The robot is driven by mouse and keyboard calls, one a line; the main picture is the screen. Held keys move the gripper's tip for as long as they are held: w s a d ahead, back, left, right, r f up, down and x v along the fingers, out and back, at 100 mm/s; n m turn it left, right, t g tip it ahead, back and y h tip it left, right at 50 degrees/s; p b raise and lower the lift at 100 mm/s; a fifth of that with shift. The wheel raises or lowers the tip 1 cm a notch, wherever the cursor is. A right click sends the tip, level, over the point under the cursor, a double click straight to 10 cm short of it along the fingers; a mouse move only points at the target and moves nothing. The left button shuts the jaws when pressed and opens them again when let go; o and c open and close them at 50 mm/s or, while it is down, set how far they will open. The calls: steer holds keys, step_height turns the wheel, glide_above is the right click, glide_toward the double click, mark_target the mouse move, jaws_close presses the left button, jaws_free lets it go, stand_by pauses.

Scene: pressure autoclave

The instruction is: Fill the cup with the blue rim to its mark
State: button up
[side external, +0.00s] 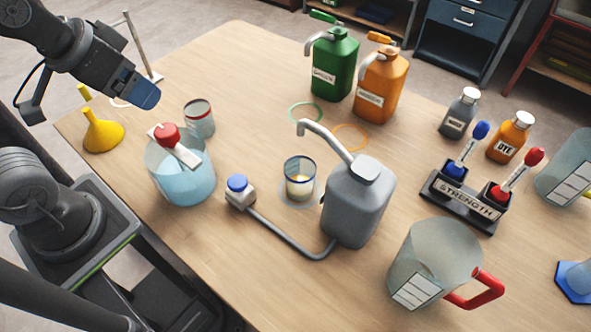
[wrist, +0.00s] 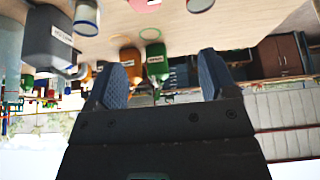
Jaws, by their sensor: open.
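The cup with the blue rim (side external: 299,182) stands upright on a pale round spot on the table, below the spout of a grey jug (side external: 358,205). A little yellowish content shows low in the cup; its mark cannot be made out. A small block with a blue button (side external: 238,188) lies left of the cup, joined to the jug by a grey tube (side external: 290,240). My gripper (side external: 145,92) is open, empty and raised over the table's left end, well away from the cup. In the wrist view, its two blue fingers (wrist: 162,76) are spread apart, and the grey jug (wrist: 48,42) shows at upper left.
A beaker of blue liquid (side external: 183,180) with a red-knobbed item, a red-rimmed cup (side external: 199,120) and yellow funnel (side external: 102,132) stand left. Green (side external: 333,65) and orange (side external: 381,85) jugs stand behind. A strength rack (side external: 465,200) and a red-handled pitcher (side external: 432,262) are right.

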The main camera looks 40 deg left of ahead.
steer(key=shift+w+d+m, duration=0.3)
steer(key=shift+d+m, duration=0.1)
steer(key=shift+m, duration=0.4)
steer(key=shift+c, duration=1.4)
steer(key=w+d+m+g, duration=0.1)
steer(key=d+m, duration=0.1)
steer(key=m, duration=0.1)
steer(key=w+d+m+g, duration=0.1)
steer(key=d+m, duration=0.1)
steer(key=m, duration=0.1)
steer(key=w+d+m+g, duration=0.1)
steer(key=d+m, duration=0.1)
steer(key=m, duration=0.1)
steer(key=shift+w+f+h, duration=0.25)
steer(key=shift+f+h, duration=0.05)
steer(key=shift+f, duration=0.05)
steer(key=c, duration=0.6)
steer(key=d+m, duration=0.1)
steer(key=m, duration=0.1)
steer(key=w+d+f+m+g, duration=0.1)
steer(key=d+m, duration=0.1)
steer(key=d+f+m+g, duration=0.1)
steer(key=d+m, duration=0.1)
steer(key=shift+w+d+m, duration=0.2)
steer(key=shift+w+m, duration=0.05)
steer(key=shift+m, duration=0.05)
jaws_close()
steer(key=shift+d+f+m+g, duration=0.1)
steer(key=shift+d+m+g, duration=0.2)
steer(key=shift+m, duration=0.1)
